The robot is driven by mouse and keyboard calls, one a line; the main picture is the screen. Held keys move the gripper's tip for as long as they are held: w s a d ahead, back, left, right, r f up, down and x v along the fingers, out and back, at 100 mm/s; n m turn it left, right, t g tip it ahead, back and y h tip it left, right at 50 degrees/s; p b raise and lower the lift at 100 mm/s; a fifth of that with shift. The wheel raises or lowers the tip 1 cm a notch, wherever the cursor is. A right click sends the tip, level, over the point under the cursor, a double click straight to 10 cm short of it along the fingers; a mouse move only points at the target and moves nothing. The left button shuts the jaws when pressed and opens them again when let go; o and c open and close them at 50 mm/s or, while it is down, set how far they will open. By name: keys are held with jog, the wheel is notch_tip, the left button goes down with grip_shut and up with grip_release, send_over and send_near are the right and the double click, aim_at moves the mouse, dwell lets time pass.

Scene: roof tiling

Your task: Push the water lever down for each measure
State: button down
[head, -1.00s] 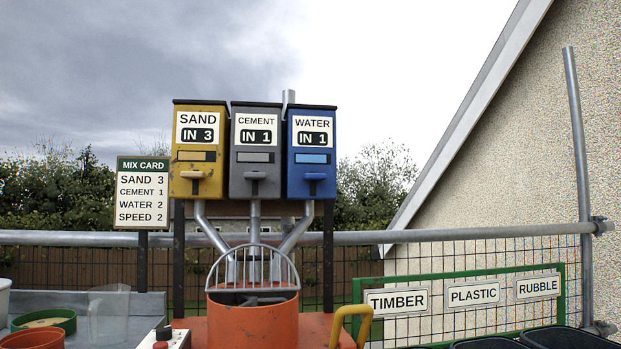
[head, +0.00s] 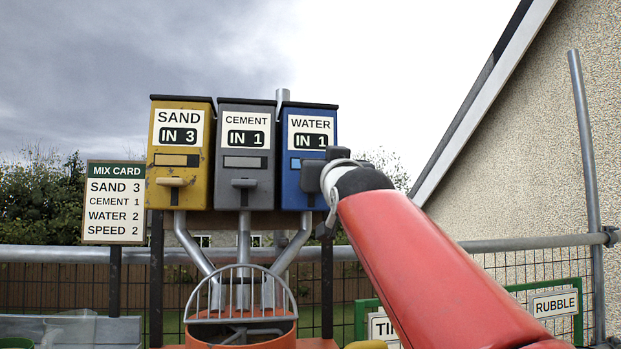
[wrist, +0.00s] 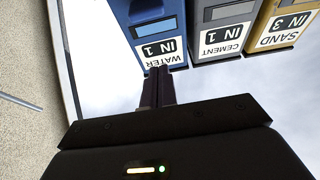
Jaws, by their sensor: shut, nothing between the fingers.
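The blue water box (head: 293,178) reads IN 1 and is the right one of three dispensers. My gripper (head: 314,178) is in front of the box's lower right part, with the red arm reaching in from the lower right. The upside-down wrist view shows my closed, empty fingers (wrist: 158,72) overlapping the edge of the water box (wrist: 160,28) by its label. Whether they touch the lever cannot be told. The mix card (head: 114,202) reads sand 3, cement 1, water 2, speed 2.
The sand box (head: 180,137) reads IN 3 and the cement box (head: 245,165) reads IN 1. Chutes lead down to the orange mixer (head: 240,336) with its wire guard. A grey rail (head: 100,254) crosses behind. Waste signs, including RUBBLE (head: 555,304), are at right.

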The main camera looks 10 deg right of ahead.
jog(key=shift+w, duration=0.1)
jog(key=p+x, duration=0.5)
jog(key=x, duration=0.5)
jog(key=shift+f+b, duration=1)
jog(key=shift+f, duration=1.1)
